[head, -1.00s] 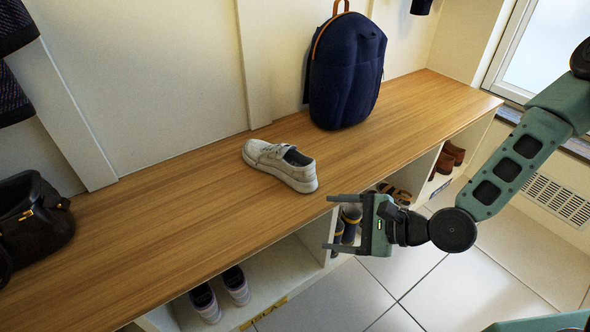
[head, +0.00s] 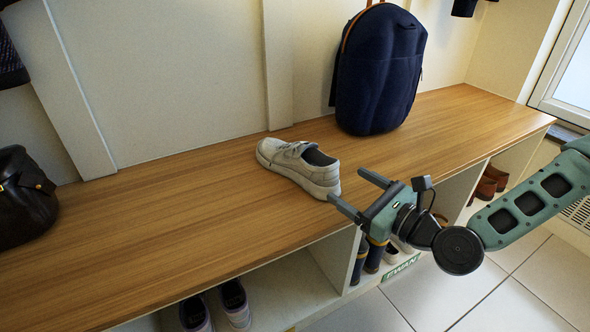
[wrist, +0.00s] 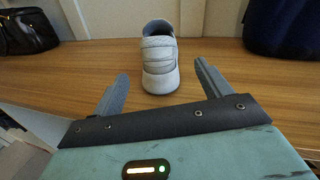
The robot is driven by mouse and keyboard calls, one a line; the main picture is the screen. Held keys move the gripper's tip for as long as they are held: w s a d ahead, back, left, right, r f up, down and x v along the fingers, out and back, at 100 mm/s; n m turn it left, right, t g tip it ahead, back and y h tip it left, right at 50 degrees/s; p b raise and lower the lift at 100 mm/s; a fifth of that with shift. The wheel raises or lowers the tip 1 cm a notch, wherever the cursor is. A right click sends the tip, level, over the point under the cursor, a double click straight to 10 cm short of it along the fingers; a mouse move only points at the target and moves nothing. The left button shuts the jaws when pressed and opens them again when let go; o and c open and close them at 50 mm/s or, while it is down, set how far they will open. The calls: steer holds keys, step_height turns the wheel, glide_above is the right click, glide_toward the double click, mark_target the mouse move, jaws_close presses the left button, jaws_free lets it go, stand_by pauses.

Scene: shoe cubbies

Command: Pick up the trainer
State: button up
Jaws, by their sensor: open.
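The trainer (head: 300,166) is a light grey shoe lying upright on the wooden bench top. Its toe points to the back left and its heel faces my gripper. My gripper (head: 352,193) is open and empty at the bench's front edge, close to the heel but apart from it. In the wrist view the trainer (wrist: 159,58) shows heel-on, ahead of and between the two spread fingers (wrist: 160,88).
A navy backpack (head: 378,70) stands on the bench behind and right of the trainer. A black bag (head: 24,196) sits at the left end. Cubbies below hold several shoes, including a dark pair (head: 233,302). The bench top (head: 150,240) left of the trainer is clear.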

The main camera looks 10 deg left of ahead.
mark_target(317, 173)
steer(key=b+x, duration=0.1)
steer(key=x, duration=0.3)
steer(key=shift+f, duration=0.1)
steer(key=b+x, duration=0.3)
steer(key=x, duration=0.1)
steer(key=shift+w+a+f+b, duration=0.15)
steer(key=shift+w+a+b, duration=0.1)
steer(key=shift+a+b, duration=0.1)
steer(key=shift+w+a, duration=0.15)
steer(key=shift+w, duration=0.05)
steer(key=shift+c, duration=0.4)
steer(key=c, duration=1.2)
